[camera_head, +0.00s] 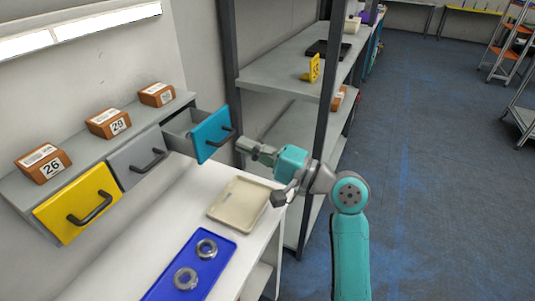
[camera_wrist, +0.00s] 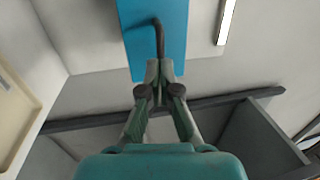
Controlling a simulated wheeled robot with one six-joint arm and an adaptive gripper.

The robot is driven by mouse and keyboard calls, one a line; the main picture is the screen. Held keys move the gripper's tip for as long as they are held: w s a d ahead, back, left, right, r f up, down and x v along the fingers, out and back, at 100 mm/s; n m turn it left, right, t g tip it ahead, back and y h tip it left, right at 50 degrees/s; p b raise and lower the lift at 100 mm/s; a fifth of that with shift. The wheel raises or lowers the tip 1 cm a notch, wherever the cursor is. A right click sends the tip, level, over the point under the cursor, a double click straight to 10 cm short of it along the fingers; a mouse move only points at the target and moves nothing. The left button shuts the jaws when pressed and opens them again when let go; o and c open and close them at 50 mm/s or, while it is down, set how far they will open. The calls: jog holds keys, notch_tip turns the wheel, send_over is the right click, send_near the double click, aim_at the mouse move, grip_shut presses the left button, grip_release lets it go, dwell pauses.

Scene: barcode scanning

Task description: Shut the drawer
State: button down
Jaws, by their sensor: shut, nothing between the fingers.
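The drawer with the blue front (camera_head: 211,134) is pulled out from the right end of the grey drawer unit (camera_head: 180,104). Its grey inside (camera_head: 180,128) shows behind the front. Its dark handle (camera_head: 221,138) faces right, toward my gripper (camera_head: 241,146). In the wrist view, the blue front (camera_wrist: 172,22) is at the top with the handle (camera_wrist: 159,38) on it. My gripper (camera_wrist: 159,70) is shut and empty, its tips close to the lower end of the handle. I cannot tell whether they touch it.
A grey-front drawer (camera_head: 133,163) and a yellow-front drawer (camera_head: 78,205) are in line with the unit. Below, a white table (camera_head: 140,240) holds a beige tray (camera_head: 236,203) and a blue tray (camera_head: 208,270) with two metal rings. A shelf rack (camera_head: 290,72) stands behind my gripper.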

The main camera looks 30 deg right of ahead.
aim_at(217, 138)
jog(key=shift+x, duration=0.85)
jog(key=x, duration=0.3)
jog(key=f+x, duration=0.1)
jog(key=x, duration=0.5)
jog(key=shift+w+f, duration=0.15)
jog(key=shift+f, duration=0.1)
